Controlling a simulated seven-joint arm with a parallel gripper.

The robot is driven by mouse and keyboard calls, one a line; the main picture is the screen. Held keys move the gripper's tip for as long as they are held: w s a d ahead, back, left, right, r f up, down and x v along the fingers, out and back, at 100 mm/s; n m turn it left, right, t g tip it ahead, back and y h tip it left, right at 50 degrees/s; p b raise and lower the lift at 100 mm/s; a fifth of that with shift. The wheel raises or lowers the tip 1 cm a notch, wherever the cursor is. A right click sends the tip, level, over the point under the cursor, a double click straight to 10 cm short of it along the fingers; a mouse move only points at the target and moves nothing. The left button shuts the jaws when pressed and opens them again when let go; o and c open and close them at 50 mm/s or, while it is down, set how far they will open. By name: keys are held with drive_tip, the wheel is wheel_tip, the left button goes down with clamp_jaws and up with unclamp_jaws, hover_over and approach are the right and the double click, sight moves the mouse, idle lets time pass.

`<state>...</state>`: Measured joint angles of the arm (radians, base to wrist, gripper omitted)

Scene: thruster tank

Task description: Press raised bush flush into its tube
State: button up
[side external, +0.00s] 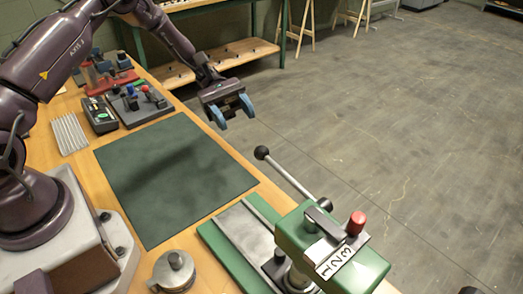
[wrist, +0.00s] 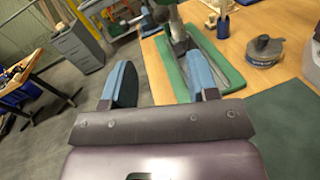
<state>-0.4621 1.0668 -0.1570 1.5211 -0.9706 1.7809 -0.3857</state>
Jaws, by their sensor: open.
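My gripper (side external: 233,112) is open and empty, in the air beyond the table's far right edge. Its two blue fingers stand wide apart in the wrist view (wrist: 160,78). I cannot make out a bush or its tube for certain. A dark grey fixture (side external: 130,113) with small red and blue upright parts stands on the table, left of and apart from my gripper; these parts are too small to tell. A green lever press (side external: 345,265) with a black ball handle and a red knob stands at the front right.
A dark green mat (side external: 172,175) lies bare in the middle of the table. A round grey tin (side external: 173,270) stands near the front; it also shows in the wrist view (wrist: 263,52). A black box (side external: 99,115) and a ribbed white tray (side external: 69,134) lie at the left.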

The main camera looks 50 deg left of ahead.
sight(261, 151)
drive_tip(key=x, duration=1.3)
drive_tip(key=shift+s, duration=0.2)
drive_tip(key=shift+a, duration=0.1)
clamp_jaws()
